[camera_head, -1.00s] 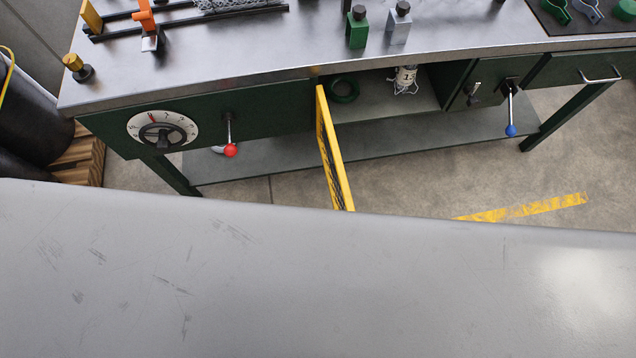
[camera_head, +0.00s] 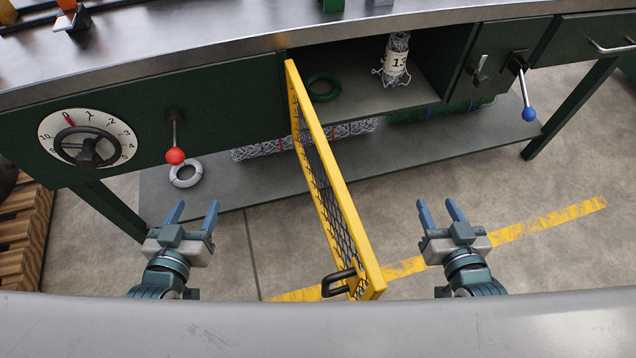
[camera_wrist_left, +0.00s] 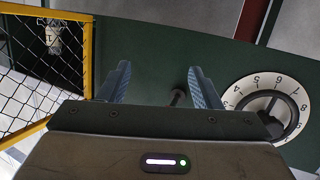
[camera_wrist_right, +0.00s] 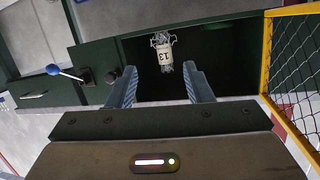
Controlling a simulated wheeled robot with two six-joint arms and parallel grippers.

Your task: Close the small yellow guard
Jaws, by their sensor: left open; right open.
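The yellow guard (camera_head: 336,188) is a framed mesh door that stands swung open from the green bench, pointing out toward me. Its black handle (camera_head: 338,282) is at the near end of the frame. My left gripper (camera_head: 192,212) is open and empty, left of the guard and apart from it. My right gripper (camera_head: 440,210) is open and empty, right of the guard and apart from it. The guard also shows at the left of the left wrist view (camera_wrist_left: 88,60) and at the right of the right wrist view (camera_wrist_right: 266,55).
The open compartment holds a green ring (camera_head: 323,88) and a mesh roll labelled 13 (camera_head: 396,62). Left on the bench front are a dial (camera_head: 88,138) and a red-knobbed lever (camera_head: 175,155). Right is a blue-knobbed lever (camera_head: 528,113). Floor around the guard is clear.

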